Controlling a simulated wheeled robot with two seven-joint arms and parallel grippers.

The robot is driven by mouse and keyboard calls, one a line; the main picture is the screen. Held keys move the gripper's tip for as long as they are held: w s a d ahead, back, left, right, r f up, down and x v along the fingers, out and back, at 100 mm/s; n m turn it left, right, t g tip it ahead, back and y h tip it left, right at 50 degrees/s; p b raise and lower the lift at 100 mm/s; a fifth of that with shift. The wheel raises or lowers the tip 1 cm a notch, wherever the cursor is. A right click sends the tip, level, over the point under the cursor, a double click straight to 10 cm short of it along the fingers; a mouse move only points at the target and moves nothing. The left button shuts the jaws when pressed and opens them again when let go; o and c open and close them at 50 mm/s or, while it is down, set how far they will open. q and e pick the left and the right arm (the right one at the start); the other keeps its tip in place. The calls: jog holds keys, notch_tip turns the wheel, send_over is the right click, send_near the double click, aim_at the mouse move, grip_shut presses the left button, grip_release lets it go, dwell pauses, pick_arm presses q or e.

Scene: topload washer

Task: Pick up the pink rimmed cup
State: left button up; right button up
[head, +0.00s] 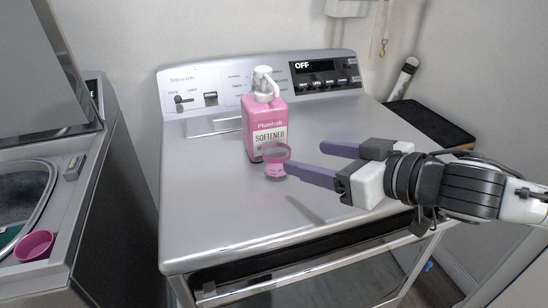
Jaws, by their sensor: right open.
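The pink rimmed cup (275,169) stands upright on the silver machine top, in front of the pink softener bottle (266,122). It looks translucent, with a pink rim. My right gripper (305,160) comes in from the right with its two purple fingers apart. The nearer fingertip is close beside the cup's right side; whether it touches I cannot tell. The farther finger lies behind and to the right. Nothing is between the fingers. My left gripper is not in view.
The silver machine (200,215) has a control panel reading OFF at its back. At left an open topload washer (95,165) holds a magenta cup-like container (34,246) by its opening. A black board (432,122) lies at the right. The machine top left of the cup is clear.

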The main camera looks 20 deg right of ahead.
aim_at(269, 150)
jog(key=shift+x, duration=1.2)
jog(key=shift+s+a+x, duration=0.1)
jog(key=shift+a+x, duration=0.05)
jog(key=shift+x, duration=0.75)
jog(key=shift+s+a+x, duration=0.1)
jog(key=shift+a+x, duration=0.05)
jog(key=shift+x, duration=0.75)
jog(key=shift+a+x, duration=0.15)
jog(key=shift+x, duration=0.75)
jog(key=c, duration=1.2)
jog(key=shift+o, duration=0.2)
jog(key=shift+r+p, duration=0.1)
jog(key=shift+p, duration=0.3)
